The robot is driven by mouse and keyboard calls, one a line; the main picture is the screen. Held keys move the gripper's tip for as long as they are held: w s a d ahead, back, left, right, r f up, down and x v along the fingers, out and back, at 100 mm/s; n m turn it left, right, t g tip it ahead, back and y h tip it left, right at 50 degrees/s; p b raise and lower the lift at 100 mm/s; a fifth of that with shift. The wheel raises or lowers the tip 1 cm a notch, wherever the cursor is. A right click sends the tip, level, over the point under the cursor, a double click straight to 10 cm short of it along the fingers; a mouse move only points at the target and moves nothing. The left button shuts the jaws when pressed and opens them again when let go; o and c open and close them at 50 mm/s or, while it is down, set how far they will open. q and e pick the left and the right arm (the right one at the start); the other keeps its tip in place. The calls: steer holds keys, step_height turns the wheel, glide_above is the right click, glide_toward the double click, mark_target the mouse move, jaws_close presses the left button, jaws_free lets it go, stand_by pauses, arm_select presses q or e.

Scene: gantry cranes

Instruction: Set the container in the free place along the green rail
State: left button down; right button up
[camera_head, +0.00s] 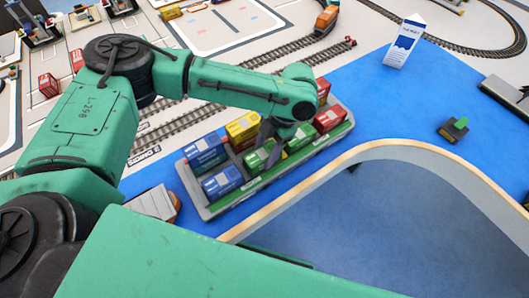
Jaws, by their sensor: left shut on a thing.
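A grey tray (206,211) holds several small containers, with a green strip along its front edge. Blue containers (206,153) (222,182) stand at the tray's left, and a yellow container (243,127) stands at the back. My forearm hides part of the back row. My right gripper is not in view.
The tray stands on a blue surface (375,95) beside a curved, pale-edged table border (425,145). A white sign block (404,43) and a small dark piece with a green top (453,129) stand right. Train tracks (190,120) run behind. The blue surface right of the tray is mostly clear.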

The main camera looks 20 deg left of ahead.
arm_select(q)
steer(key=shift+w+f, duration=0.1)
steer(key=shift+f, duration=0.3)
steer(key=shift+c, duration=1.1)
jaws_free()
steer(key=b+v, duration=0.1)
steer(key=v, duration=1.1)
